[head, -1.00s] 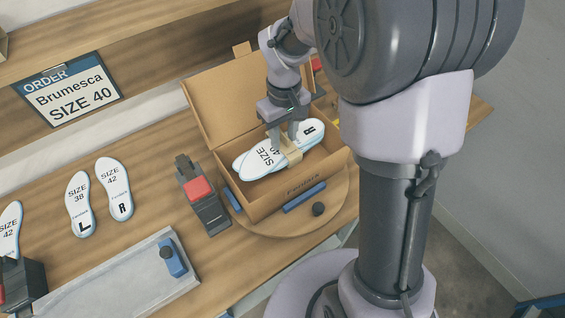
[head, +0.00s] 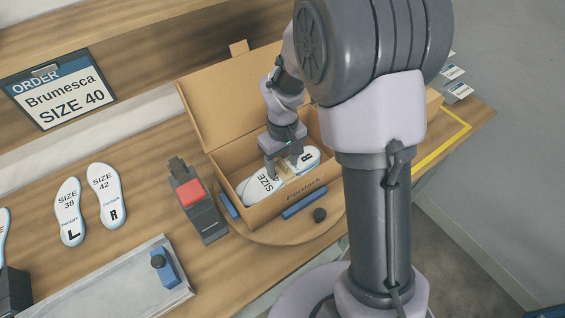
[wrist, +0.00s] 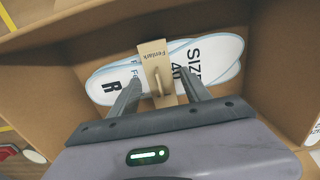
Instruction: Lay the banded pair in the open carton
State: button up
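The banded pair (head: 262,187), two white insoles marked SIZE 40 and R, lies inside the open carton (head: 262,217), low between its walls. A tan paper band (wrist: 154,55) with a small raised tab wraps its middle. In the wrist view the pair (wrist: 221,55) lies across the carton's inside, the two insoles slightly fanned. My gripper (head: 283,168) is down in the carton over the pair. In the wrist view its fingers (wrist: 163,90) stand apart on either side of the band, with gaps to the tab. The gripper hides part of the pair.
The carton stands on a round wooden turntable (head: 270,235) with a dark knob (head: 320,215); its lid is raised at the back. A red-topped device (head: 193,193) stands left. Loose insoles (head: 107,195) and a grey tray (head: 105,285) lie farther left. An order sign (head: 58,88) reads Brumesca SIZE 40.

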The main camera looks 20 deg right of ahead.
notch_tip(320, 180, up, 12)
jog(key=p, duration=0.5)
notch_tip(320, 180, up, 5)
jog(key=m+t, duration=0.1)
send_over(283, 177)
jog(key=s+a+r+m+t+y, duration=0.1)
jog(key=s+r+m+t, duration=0.1)
jog(key=s, duration=0.6)
jog(key=s+a+r+m+t+y, duration=0.1)
jog(key=s+a+r+m+t, duration=0.1)
jog(key=s+r+m, duration=0.3)
jog(key=s+r, duration=0.1)
jog(key=s, duration=0.2)
jog(key=shift+s+a+r+t+b, duration=0.15)
jog(key=shift+s+r+t+b, duration=0.15)
jog(key=shift+r+t, duration=0.1)
notch_tip(283, 177, down, 8)
jog(key=b, duration=0.7)
jog(key=shift+b, duration=0.4)
